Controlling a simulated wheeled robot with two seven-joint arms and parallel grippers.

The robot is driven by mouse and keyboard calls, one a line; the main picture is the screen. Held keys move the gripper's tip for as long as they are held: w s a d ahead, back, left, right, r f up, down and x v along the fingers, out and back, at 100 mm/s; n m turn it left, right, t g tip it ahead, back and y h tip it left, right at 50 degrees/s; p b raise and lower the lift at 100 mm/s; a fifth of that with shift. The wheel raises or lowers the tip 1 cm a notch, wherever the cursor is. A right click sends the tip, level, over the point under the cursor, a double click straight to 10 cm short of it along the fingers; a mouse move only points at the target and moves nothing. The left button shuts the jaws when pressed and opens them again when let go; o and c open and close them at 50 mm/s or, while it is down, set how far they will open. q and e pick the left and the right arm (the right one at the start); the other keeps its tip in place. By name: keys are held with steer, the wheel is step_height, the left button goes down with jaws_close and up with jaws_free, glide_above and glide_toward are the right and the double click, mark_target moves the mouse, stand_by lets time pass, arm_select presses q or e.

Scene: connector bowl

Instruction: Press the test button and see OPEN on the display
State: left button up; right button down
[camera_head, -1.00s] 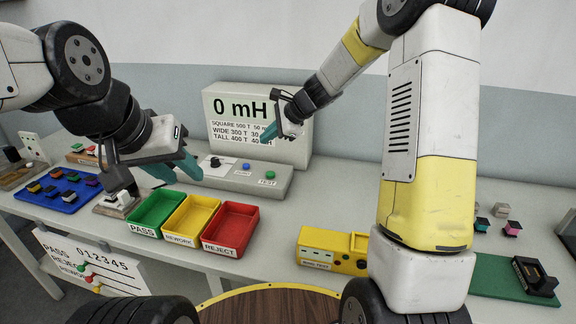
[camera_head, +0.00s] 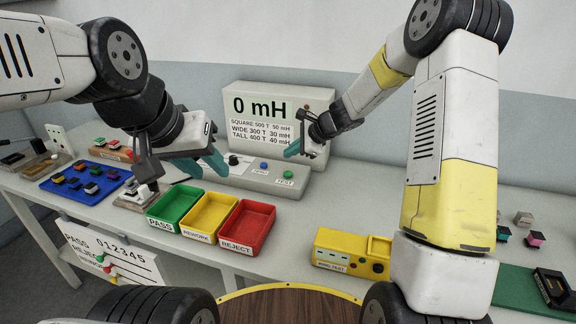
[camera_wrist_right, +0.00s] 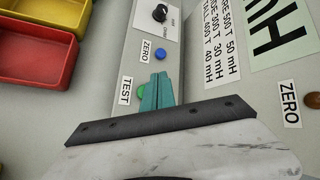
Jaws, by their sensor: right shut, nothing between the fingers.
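The display (camera_head: 284,104) reads "0 mH". Below it, the grey control panel (camera_head: 252,176) carries a black knob, a blue ZERO button and the green TEST button (camera_head: 288,174). My right gripper (camera_head: 291,151) is shut and empty, its teal fingertips just above the TEST button in the head view. In the right wrist view the fingertips (camera_wrist_right: 157,88) partly cover the green button (camera_wrist_right: 141,91); I cannot tell whether they touch it. My left gripper (camera_head: 203,164) has its teal fingers apart, above the table behind the trays, away from the button.
Green PASS (camera_head: 156,207), yellow REWORK (camera_head: 190,222) and red REJECT (camera_head: 229,232) trays stand in front of the panel. A blue tray (camera_head: 60,192) of small parts lies left. A yellow tester (camera_head: 345,254) stands front right. The wrist view shows another, brown ZERO button (camera_wrist_right: 313,100).

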mark_target(291, 174)
steer(key=shift+f, duration=2.15)
stand_by(0.4)
steer(key=shift+f, duration=0.4)
steer(key=shift+f, duration=0.55)
stand_by(0.5)
steer(key=shift+r, duration=0.95)
steer(key=shift+r, duration=2.55)
steer(key=shift+s, duration=0.1)
